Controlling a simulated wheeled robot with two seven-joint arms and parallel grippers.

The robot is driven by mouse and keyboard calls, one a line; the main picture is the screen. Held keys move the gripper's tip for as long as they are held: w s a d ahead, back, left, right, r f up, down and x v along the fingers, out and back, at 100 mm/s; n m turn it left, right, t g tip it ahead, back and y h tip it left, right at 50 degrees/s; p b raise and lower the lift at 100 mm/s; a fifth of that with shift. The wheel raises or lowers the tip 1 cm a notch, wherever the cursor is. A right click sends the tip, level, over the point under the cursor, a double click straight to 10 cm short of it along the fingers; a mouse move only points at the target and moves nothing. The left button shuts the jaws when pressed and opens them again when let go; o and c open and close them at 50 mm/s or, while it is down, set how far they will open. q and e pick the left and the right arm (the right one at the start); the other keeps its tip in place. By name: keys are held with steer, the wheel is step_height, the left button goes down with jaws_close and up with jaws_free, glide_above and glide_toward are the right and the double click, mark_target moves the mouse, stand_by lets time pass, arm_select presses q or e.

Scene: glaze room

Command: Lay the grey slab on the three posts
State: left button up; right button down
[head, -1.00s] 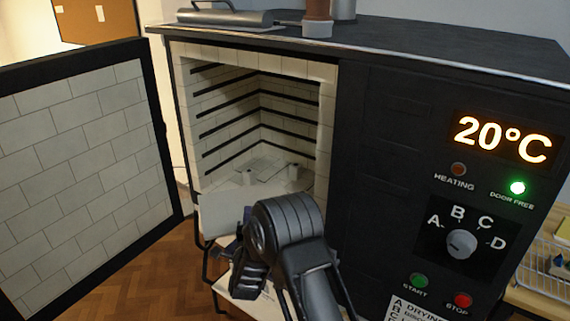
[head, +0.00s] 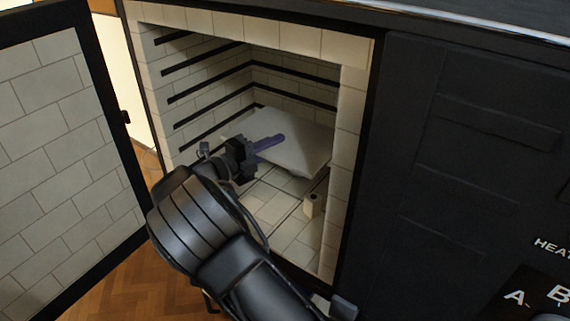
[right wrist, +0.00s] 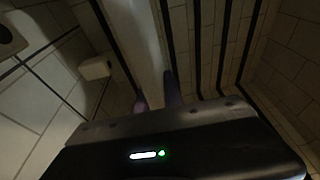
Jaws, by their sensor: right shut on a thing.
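The pale grey slab (head: 295,150) is inside the open kiln, roughly level and raised above the kiln floor. My right gripper (head: 266,145) is shut on the slab's near edge, with one purple finger lying over its top. In the right wrist view the slab (right wrist: 138,38) shows nearly edge-on between the purple fingers (right wrist: 157,98). One short pale post (head: 313,204) stands on the floor near the right wall, in front of the slab. The right wrist view shows a post (right wrist: 95,68) and another at the left edge (right wrist: 8,32), both apart from the slab. My left gripper is out of view.
The kiln walls are pale brick with dark horizontal rods (head: 205,85) along the left and back. The right door jamb (head: 348,150) is close to the slab's right side. The open door (head: 50,150) stands at left.

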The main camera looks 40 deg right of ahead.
steer(key=shift+r, duration=0.15)
step_height(320, 180, down, 6)
stand_by(0.4)
steer(key=shift+f, duration=0.2)
steer(key=shift+f, duration=1.85)
steer(key=c, duration=1.5)
jaws_free()
steer(key=shift+f, duration=0.1)
steer(key=shift+o, duration=0.2)
